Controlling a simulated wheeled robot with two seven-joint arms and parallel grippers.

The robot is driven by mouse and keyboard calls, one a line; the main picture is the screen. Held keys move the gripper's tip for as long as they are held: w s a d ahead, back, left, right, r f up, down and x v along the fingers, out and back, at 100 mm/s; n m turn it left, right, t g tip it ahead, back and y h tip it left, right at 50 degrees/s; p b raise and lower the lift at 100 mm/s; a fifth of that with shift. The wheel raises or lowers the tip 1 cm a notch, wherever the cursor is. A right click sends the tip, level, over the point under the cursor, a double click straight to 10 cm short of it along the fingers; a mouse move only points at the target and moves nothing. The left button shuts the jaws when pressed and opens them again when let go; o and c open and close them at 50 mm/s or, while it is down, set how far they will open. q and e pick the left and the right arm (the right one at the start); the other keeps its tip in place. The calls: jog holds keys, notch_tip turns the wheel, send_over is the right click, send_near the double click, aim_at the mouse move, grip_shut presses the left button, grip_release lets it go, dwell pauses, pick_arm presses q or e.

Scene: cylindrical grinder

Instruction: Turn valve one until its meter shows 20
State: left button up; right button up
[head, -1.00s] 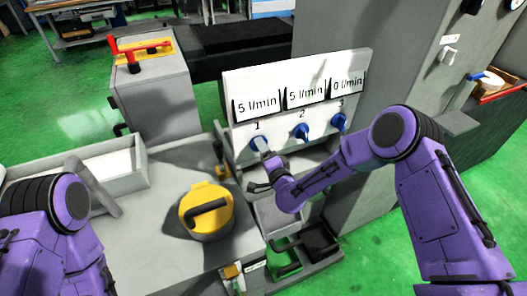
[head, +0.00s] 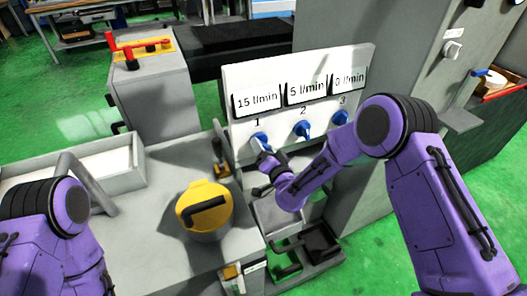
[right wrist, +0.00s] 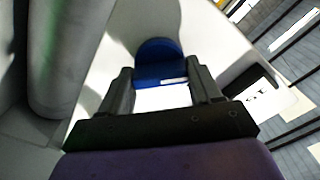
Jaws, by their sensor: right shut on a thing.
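Valve one (head: 260,138) is a blue knob under the number 1 on a white panel (head: 305,128). Its meter (head: 257,102) reads 15 l/min. My right gripper (head: 263,150) is at valve one; in the right wrist view its two dark fingers (right wrist: 161,88) are shut on the blue knob (right wrist: 160,62), one on either side. Valve two (head: 303,130) and valve three (head: 340,118) are the blue knobs to the right. Their meters read 5 l/min (head: 305,92) and 0 l/min (head: 349,82). My left arm shows at the lower left, but its gripper is out of view.
A yellow round cap with a black handle (head: 204,208) sits on the grey machine bed left of my right gripper. A grey box with a red handle (head: 150,90) stands behind. A tall grey cabinet (head: 385,60) rises to the right of the panel.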

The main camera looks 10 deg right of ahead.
jog(key=shift+f+n+b, duration=0.1)
jog(key=shift+n+b, duration=0.4)
jog(key=shift+n, duration=1)
jog(key=o, duration=1.1)
jog(key=shift+c, duration=0.2)
jog(key=s+d+b, duration=0.2)
jog(key=s, duration=0.8)
jog(key=shift+s, duration=0.2)
